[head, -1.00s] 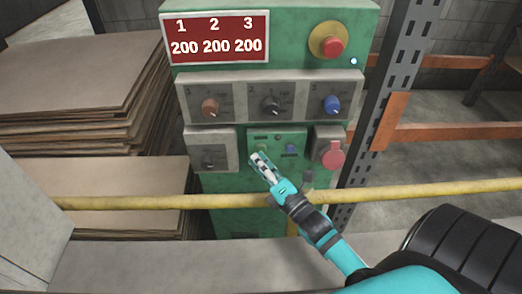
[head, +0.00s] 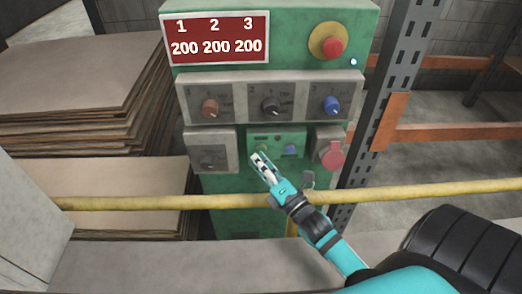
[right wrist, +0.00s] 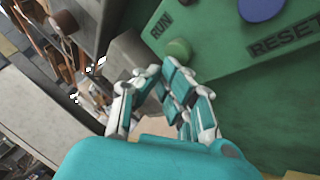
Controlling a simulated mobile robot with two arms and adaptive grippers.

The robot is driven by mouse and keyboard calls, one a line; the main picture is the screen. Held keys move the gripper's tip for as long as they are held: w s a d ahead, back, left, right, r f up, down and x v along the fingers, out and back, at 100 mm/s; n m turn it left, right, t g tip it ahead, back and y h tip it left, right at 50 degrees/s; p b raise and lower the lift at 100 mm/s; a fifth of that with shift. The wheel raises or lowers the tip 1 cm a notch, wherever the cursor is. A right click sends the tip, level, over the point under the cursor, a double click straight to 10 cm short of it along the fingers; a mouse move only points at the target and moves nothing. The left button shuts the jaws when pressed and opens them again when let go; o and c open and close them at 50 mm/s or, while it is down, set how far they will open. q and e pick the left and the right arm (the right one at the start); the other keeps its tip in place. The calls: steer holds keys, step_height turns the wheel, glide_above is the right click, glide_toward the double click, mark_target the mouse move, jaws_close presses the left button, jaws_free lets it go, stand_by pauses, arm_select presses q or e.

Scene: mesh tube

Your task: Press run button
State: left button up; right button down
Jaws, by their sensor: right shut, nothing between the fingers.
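The green run button (right wrist: 178,52) sits beside the RUN label on the green control plate in the right wrist view. In the head view the small green plate (head: 265,137) is low on the machine, and my fingers cover part of its left side. My right gripper (head: 257,159) is shut and empty, with its fingertips close to the plate's left side. In the right wrist view the gripper (right wrist: 158,80) is just below and left of the run button. Whether it touches cannot be told. My left gripper is not in view.
The blue reset button (right wrist: 262,8) is right of the run button. A yellow rail (head: 400,193) crosses in front. Stacked boards (head: 80,75) stand at left.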

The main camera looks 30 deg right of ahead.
stand_by(0.4)
steer(key=shift+w+d, duration=0.25)
steer(key=shift+w, duration=0.1)
steer(key=shift+s+a+r, duration=0.1)
steer(key=shift+s, duration=0.05)
steer(key=shift+s+a+p, duration=0.1)
steer(key=shift+s+p, duration=0.1)
steer(key=shift+p, duration=0.1)
